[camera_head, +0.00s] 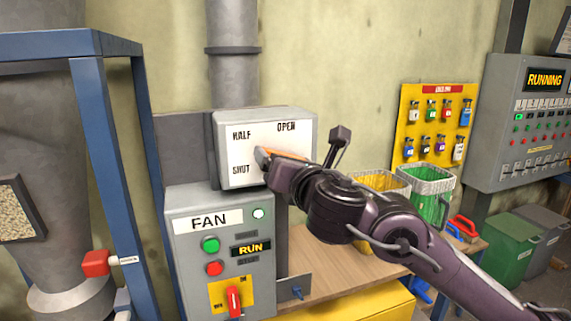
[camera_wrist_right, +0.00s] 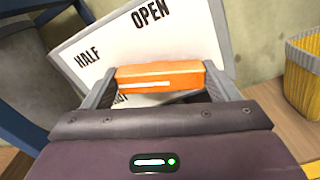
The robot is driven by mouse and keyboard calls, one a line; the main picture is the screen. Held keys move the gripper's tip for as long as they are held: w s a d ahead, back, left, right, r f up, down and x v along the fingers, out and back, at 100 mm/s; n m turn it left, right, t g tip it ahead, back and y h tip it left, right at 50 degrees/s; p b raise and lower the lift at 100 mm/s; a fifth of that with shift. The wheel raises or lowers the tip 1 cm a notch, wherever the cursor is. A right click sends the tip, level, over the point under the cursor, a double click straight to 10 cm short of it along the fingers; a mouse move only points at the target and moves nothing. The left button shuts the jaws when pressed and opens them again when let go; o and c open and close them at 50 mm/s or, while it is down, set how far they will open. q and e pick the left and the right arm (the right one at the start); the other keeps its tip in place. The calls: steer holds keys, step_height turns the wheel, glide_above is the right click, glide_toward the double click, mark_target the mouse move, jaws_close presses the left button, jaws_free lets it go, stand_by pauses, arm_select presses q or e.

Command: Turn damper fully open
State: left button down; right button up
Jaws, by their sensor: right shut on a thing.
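The damper box (camera_head: 226,153) is a pale panel lettered HALF, OPEN and SHUT, mounted on the grey duct above the fan control box. Its orange handle (camera_head: 264,157) is partly hidden behind my right gripper in the head view. In the right wrist view the orange handle (camera_wrist_right: 160,77), with a white line on it, lies between my right gripper's (camera_wrist_right: 160,84) two fingers, which are shut on it. The panel's HALF and OPEN words show beyond it, and SHUT is mostly covered. Which mark the handle points to is hard to tell. My left gripper is not in view.
The fan box (camera_head: 222,254) below has a lit white lamp, green and red buttons, a RUN display and a red switch. A blue frame (camera_head: 110,160) stands at left. A wooden bench (camera_head: 330,267) with yellow and green bins (camera_head: 429,190) is at right. A lock board (camera_head: 433,125) hangs behind.

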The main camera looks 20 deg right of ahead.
steer(key=m+b, duration=0.1)
steer(key=m, duration=1.2)
steer(key=shift+d+f+m, duration=0.1)
steer(key=shift+f+m, duration=0.05)
steer(key=shift+m, duration=0.25)
stand_by(0.4)
steer(key=o, duration=0.9)
steer(key=s, duration=0.7)
steer(key=shift+s+d+p, duration=0.15)
steer(key=shift+s+p, duration=0.2)
steer(key=shift+s, duration=0.05)
